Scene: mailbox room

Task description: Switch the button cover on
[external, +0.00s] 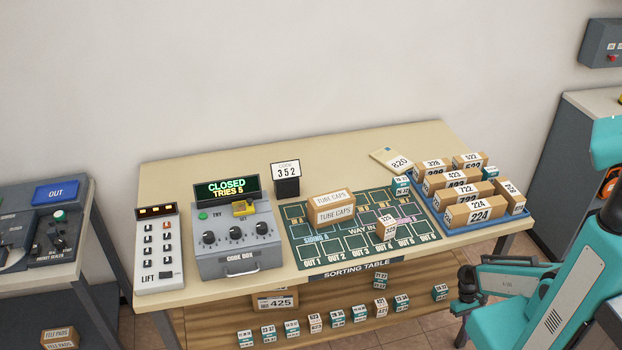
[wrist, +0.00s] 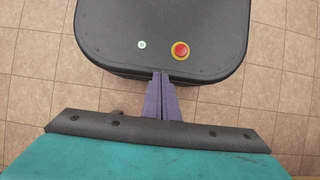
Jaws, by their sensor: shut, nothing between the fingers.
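The grey code box (external: 238,249) stands on the left part of the table, with a lit display (external: 227,189) reading CLOSED, TRIES 5. A small yellow cover (external: 243,208) sits on its top panel above the SET label; whether it is lowered or raised is too small to tell. A green button (external: 202,215) is beside the TRY label. Below are several black knobs. My gripper (wrist: 162,76) is shut and empty in the wrist view, over my own base and far from the code box. Its fingertips are not clear in the external view.
A lift panel (external: 158,251) stands left of the code box, and a 352 code sign (external: 286,178) behind it. The green sorting mat (external: 313,258) holds cartons. A blue tray (external: 462,228) of boxes is at right. Small boxes line a lower shelf (external: 215,326).

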